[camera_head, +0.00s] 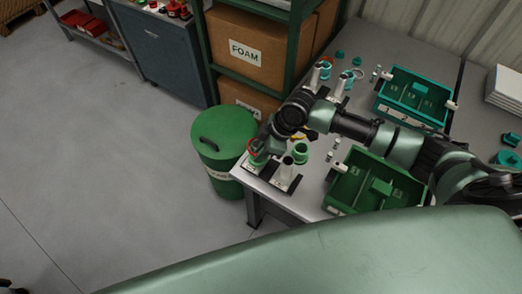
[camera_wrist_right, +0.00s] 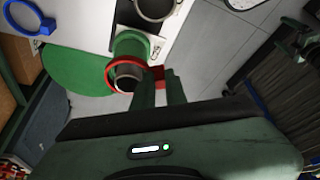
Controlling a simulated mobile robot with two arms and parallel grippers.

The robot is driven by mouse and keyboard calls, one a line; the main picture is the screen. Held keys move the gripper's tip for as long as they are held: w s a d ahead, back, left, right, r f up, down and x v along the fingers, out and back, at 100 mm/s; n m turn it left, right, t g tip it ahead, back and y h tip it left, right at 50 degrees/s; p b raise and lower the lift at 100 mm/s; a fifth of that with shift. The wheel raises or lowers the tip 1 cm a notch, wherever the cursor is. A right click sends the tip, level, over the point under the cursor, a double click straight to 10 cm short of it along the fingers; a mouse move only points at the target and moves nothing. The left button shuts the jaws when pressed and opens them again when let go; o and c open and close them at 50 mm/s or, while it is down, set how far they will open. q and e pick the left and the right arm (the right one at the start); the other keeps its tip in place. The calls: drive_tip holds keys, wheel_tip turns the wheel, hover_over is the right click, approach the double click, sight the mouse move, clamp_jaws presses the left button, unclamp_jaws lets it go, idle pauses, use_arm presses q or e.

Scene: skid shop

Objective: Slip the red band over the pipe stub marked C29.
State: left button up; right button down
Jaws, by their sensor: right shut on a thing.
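My right gripper (camera_head: 264,148) is shut on the red band (camera_head: 252,146) at the table's near left corner. In the right wrist view the fingers (camera_wrist_right: 162,84) pinch the red band (camera_wrist_right: 107,76) at one side. The band circles the open end of a pipe stub (camera_wrist_right: 128,80) with a green collar (camera_wrist_right: 130,44). I cannot tell whether it sits around the stub or just above its rim. The same stub shows under the gripper in the head view (camera_head: 257,160). My left gripper is not in view.
Another stub (camera_head: 287,172) and a green ring (camera_head: 300,153) stand just right of the gripper. A green tray (camera_head: 333,200) and a teal tray (camera_head: 441,122) lie on the table. A green drum (camera_head: 222,135) stands beside the table; a shelf with boxes (camera_head: 255,52) is behind.

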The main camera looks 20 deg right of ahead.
drive_tip(key=shift+p, duration=0.6)
idle(1.0)
drive_tip(key=shift+f+p, duration=0.3)
drive_tip(key=shift+f, duration=0.5)
idle(1.4)
drive_tip(key=shift+f, duration=0.45)
idle(0.4)
drive_tip(key=c, duration=1.4)
unclamp_jaws()
drive_tip(key=shift+r, duration=0.1)
drive_tip(key=shift+o, duration=0.2)
drive_tip(key=o, duration=0.4)
drive_tip(key=shift+c, duration=0.2)
drive_tip(key=shift+w+r, duration=0.1)
